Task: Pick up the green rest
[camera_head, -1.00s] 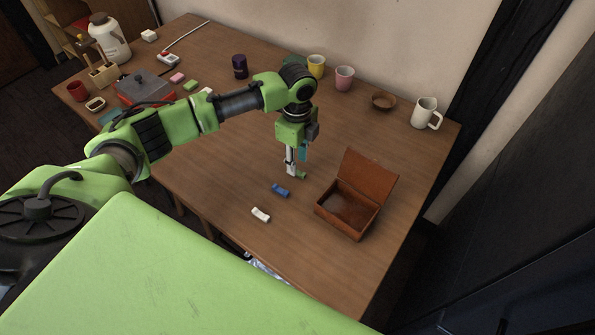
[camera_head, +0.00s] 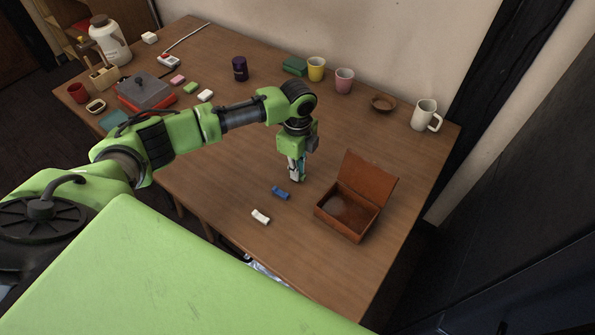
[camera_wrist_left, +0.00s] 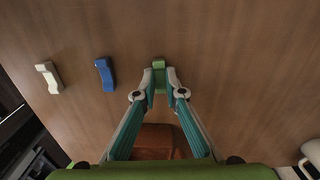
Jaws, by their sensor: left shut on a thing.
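The green rest (camera_wrist_left: 159,64) is between the two fingertips of my left gripper (camera_wrist_left: 160,80) in the left wrist view, and the fingers are shut on it. In the head view the left gripper (camera_head: 297,178) points down at the table, left of the open brown box, and hides most or all of the green rest. From these views I cannot tell whether the rest is clear of the table. My right gripper is not in view.
A blue rest (camera_head: 281,193) and a white rest (camera_head: 260,217) lie on the wooden table (camera_head: 330,270) nearby. An open brown box (camera_head: 345,211) stands to the right. Cups, including a white mug (camera_head: 425,115), stand along the back edge.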

